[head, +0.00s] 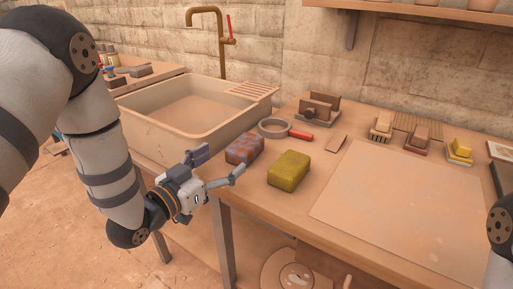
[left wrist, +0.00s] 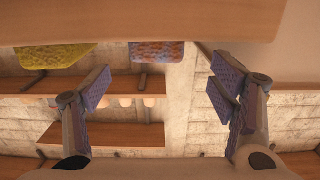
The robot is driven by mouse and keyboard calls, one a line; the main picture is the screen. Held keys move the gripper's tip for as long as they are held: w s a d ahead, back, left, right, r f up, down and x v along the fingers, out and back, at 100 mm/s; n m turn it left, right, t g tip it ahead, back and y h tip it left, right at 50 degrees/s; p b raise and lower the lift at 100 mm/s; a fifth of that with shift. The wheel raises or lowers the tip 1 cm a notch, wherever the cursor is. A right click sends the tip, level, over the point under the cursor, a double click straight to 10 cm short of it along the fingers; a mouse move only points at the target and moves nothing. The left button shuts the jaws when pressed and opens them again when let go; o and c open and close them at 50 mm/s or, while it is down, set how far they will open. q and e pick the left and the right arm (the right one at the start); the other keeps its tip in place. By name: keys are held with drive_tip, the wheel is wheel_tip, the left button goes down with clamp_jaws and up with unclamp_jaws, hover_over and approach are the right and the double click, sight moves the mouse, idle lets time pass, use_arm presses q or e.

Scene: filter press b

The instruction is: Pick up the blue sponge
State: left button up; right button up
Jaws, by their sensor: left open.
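The blue sponge (head: 244,150), a block with a blue and orange mottled surface, lies on the wooden worktop near its front left corner. In the left wrist view it (left wrist: 157,52) shows at the top, partly cut by the wooden edge. My left gripper (head: 220,166) is open and empty, just in front and to the left of the sponge, with its fingers pointing towards it. In the left wrist view the fingers (left wrist: 163,88) stand wide apart with nothing between them. My right gripper is not in view; only part of my right arm shows at the right edge.
A yellow-green sponge (head: 289,170) lies right of the blue one; it also shows in the left wrist view (left wrist: 55,56). Behind are a tape ring (head: 273,128) with a red handle and a sink (head: 133,127). A large pale board (head: 400,205) covers the worktop's right part.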

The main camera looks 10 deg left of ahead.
sight(233, 154)
use_arm(q)
drive_tip(key=x, duration=0.7)
drive_tip(key=shift+s+f+b, duration=0.1)
drive_tip(key=shift+f+b, duration=0.2)
drive_tip(key=shift+w+d, duration=0.15)
drive_tip(key=shift+w, duration=0.15)
drive_tip(key=shift+r, duration=0.1)
drive_tip(key=c, duration=1.1)
